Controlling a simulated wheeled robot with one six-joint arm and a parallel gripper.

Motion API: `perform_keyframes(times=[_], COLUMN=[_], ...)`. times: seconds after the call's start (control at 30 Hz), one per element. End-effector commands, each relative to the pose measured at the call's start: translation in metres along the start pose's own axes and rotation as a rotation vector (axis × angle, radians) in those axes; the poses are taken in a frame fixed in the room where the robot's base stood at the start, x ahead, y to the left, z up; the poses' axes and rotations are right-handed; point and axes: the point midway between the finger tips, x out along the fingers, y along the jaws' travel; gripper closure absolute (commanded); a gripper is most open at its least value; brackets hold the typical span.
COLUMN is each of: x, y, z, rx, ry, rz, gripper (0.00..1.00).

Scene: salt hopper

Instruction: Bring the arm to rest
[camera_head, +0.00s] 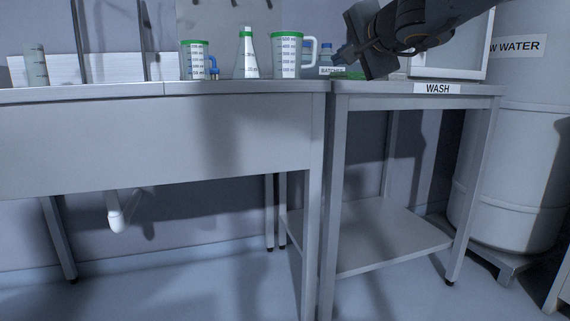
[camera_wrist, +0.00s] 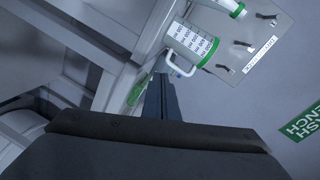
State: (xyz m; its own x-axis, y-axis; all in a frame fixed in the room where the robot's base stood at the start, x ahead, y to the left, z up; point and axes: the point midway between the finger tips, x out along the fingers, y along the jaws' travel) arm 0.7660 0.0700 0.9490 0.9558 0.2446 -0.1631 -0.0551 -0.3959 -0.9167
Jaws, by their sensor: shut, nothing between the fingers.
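My gripper (camera_head: 343,52) is at the upper right of the head view, above the back of the wash table (camera_head: 385,87). It points down and to the left. In the wrist view its fingers (camera_wrist: 160,92) lie together, shut and empty. My dark arm reaches in from the top right. The gripper overlaps small bottles (camera_head: 325,68) behind it and partly hides them.
A green-rimmed jug (camera_head: 287,55), a flask (camera_head: 246,58) and a smaller measuring cup (camera_head: 194,62) stand left of my gripper on the bench (camera_head: 150,92). A large water tank (camera_head: 515,130) stands at the right. The jug (camera_wrist: 190,45) shows in the wrist view.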

Motion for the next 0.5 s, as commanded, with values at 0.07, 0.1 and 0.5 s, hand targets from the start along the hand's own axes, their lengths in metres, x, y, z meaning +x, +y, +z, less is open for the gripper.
perform_keyframes(times=[0.07, 0.1, 0.5], x=[-0.001, -0.004, -0.106], y=[0.008, 0.015, 0.125], z=[0.059, 0.086, 0.314], rx=[-0.08, -0.12, -0.538], ry=[-0.134, -0.197, -0.84], rz=[0.013, 0.022, 0.172], gripper=[1.0, 1.0, 1.0])
